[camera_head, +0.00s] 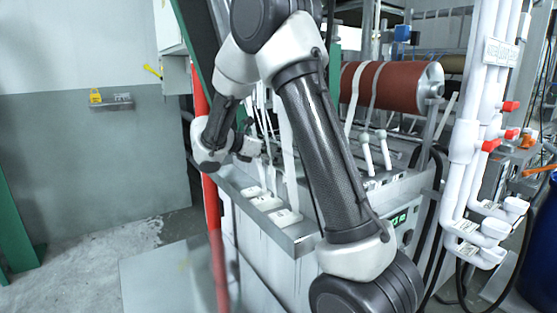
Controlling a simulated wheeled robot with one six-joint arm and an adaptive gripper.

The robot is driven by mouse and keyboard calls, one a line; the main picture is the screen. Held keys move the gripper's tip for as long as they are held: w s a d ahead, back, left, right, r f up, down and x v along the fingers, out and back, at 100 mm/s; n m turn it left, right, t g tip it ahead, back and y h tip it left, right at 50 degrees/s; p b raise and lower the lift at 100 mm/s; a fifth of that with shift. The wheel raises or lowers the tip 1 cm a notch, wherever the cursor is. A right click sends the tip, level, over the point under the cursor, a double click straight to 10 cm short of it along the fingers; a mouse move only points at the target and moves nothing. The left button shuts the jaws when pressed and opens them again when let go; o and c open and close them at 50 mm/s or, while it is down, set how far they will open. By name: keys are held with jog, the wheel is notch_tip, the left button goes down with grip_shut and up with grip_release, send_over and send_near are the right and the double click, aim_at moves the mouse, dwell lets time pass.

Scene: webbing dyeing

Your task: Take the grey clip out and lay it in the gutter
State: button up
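My arm reaches up from the lower right and bends down to the left, so its wrist sits at the near-left end of the dyeing machine. My gripper (250,148) appears to point right, toward the white webbing strips (288,150). It is small and partly lost among the strips and my wrist, so its fingers cannot be made out. I cannot pick out a grey clip. A steel ledge (305,231), possibly the gutter, runs along the machine's front edge below my wrist. White guide blocks (268,202) sit on it where the strips come down.
A red-brown roller (388,86) lies behind my arm. White pipes with red-handled valves (490,145) stand at right. A red post (212,230) rises close to my wrist at left. A small wall shelf (115,105) holds a yellow item. The floor at lower left is clear.

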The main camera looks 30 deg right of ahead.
jog(key=c, duration=0.9)
jog(key=shift+r, duration=0.15)
jog(key=shift+r, duration=0.25)
notch_tip(320, 180, up, 3)
jog(key=shift+a+r, duration=0.1)
jog(key=a, duration=1.8)
jog(key=shift+s+f, duration=0.2)
jog(key=shift+s, duration=0.1)
